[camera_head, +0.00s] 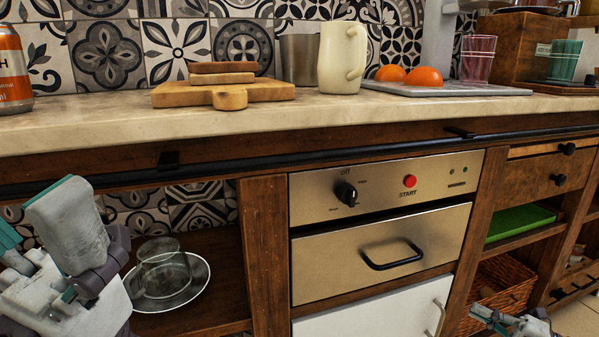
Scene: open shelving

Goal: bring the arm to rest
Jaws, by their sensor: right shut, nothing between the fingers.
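My right gripper (489,316) shows at the bottom right edge, low in front of the wicker basket. It is shut and empty, with its fingertips pointing left and the rest cut off by the frame. At the left edge, close to the camera, is a grey and teal end part of my left arm (68,232), in front of the lower shelf. It is partly cut off, and I cannot tell whether its fingers are open.
A glass (163,265) stands on a plate (198,289) on the lower shelf, beside my left arm. The counter (110,127) above carries a cutting board (222,95), a cream mug (342,62) and other items. The oven handle (392,262) juts out. The wicker basket (513,282) is near my right gripper.

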